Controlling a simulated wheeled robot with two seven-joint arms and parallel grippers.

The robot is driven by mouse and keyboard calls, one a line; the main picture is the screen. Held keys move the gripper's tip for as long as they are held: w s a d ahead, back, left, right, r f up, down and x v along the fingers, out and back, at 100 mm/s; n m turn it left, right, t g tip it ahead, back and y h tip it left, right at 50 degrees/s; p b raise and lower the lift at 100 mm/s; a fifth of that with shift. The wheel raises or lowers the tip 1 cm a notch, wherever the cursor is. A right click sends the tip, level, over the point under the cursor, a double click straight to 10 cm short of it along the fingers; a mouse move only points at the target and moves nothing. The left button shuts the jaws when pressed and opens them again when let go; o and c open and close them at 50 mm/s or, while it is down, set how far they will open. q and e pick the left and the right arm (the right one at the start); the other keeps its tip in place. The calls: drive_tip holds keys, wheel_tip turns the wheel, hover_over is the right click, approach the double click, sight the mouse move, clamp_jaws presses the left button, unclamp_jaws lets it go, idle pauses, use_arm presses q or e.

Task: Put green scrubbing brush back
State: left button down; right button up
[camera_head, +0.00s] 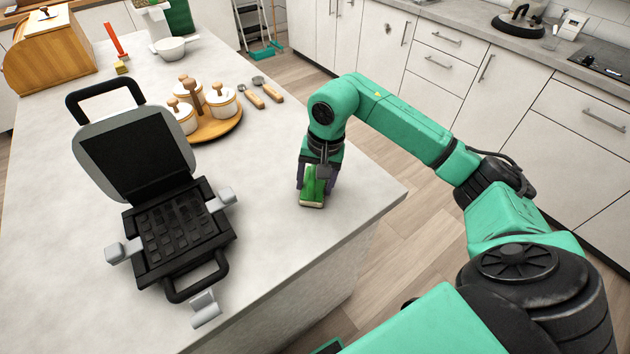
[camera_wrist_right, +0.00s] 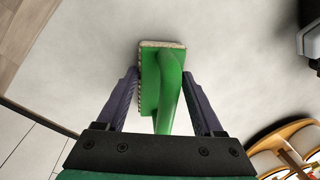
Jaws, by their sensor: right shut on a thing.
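The green scrubbing brush (camera_head: 313,190) is at the right part of the counter, with its pale bristle edge toward the counter top. My right gripper (camera_head: 316,180) is over it from above, with a finger on each side. In the right wrist view the brush (camera_wrist_right: 165,85) lies between the two dark fingers of my right gripper (camera_wrist_right: 165,100), which is shut on its handle. The brush is at or just above the counter; I cannot tell whether it touches. My left gripper is in neither view.
An open waffle maker (camera_head: 180,235) stands on the counter (camera_head: 270,265) at the left. A round wooden tray (camera_head: 222,130) with lidded jars and two wooden-handled utensils (camera_head: 258,95) sit behind. A bread box (camera_head: 50,50) is far left. The counter's right edge is close to the brush.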

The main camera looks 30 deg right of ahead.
sight(322, 188)
drive_tip(key=shift+f, duration=0.2)
drive_tip(key=o, duration=1.3)
drive_tip(key=shift+r, duration=0.1)
drive_tip(key=shift+r, duration=0.1)
drive_tip(key=shift+r, duration=0.15)
wheel_tip(322, 188, up, 12)
drive_tip(key=s+d+b, duration=0.1)
drive_tip(key=shift+b, duration=0.4)
